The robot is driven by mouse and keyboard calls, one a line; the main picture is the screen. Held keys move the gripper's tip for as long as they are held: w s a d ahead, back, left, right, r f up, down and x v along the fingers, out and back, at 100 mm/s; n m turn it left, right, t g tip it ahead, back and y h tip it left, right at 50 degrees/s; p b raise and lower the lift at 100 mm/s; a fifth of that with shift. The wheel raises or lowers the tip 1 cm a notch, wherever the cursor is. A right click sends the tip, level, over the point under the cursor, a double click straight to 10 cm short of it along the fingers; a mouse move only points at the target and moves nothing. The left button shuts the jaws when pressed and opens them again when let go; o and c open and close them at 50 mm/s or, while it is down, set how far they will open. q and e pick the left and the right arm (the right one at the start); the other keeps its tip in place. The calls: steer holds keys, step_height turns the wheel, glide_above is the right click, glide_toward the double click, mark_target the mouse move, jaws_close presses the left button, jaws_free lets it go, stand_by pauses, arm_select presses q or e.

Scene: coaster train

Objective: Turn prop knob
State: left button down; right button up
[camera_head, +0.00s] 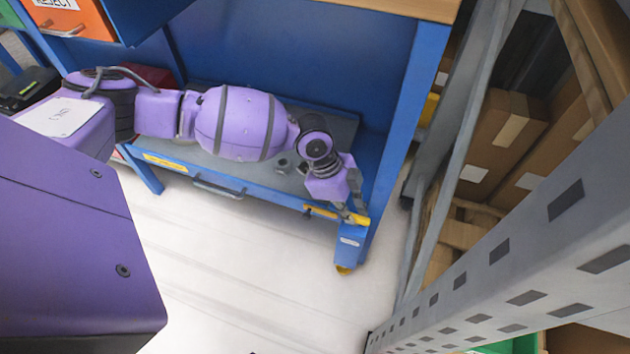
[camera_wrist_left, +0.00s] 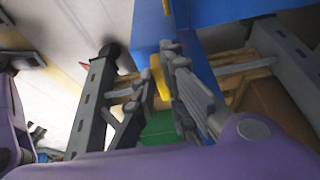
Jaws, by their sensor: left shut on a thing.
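A yellow part (camera_head: 361,220), which looks like the prop knob, sits at the front right corner of the blue bench, on its blue leg. My left gripper (camera_head: 351,210) reaches down to it from above and is shut on it. In the left wrist view the yellow knob (camera_wrist_left: 161,83) shows between the fingers of my left gripper (camera_wrist_left: 164,90), with blue metal behind it. The fingers hide part of the knob, so I cannot tell how far it is turned. My right gripper is in neither view.
The blue bench (camera_head: 295,40) has a low shelf under my left arm, with a drawer handle (camera_head: 217,189) at its front. A grey perforated rack post (camera_head: 540,240) and cardboard boxes (camera_head: 500,140) stand close on the right. The pale floor (camera_head: 250,270) in front is clear.

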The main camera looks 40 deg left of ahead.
arm_select(q)
steer(key=shift+w+m+g, duration=0.25)
steer(key=shift+m+g, duration=0.05)
steer(key=shift+m, duration=1)
steer(key=c, duration=1.8)
jaws_free()
steer(key=shift+r, duration=0.15)
steer(key=v, duration=1.1)
steer(key=shift+a+r, duration=0.25)
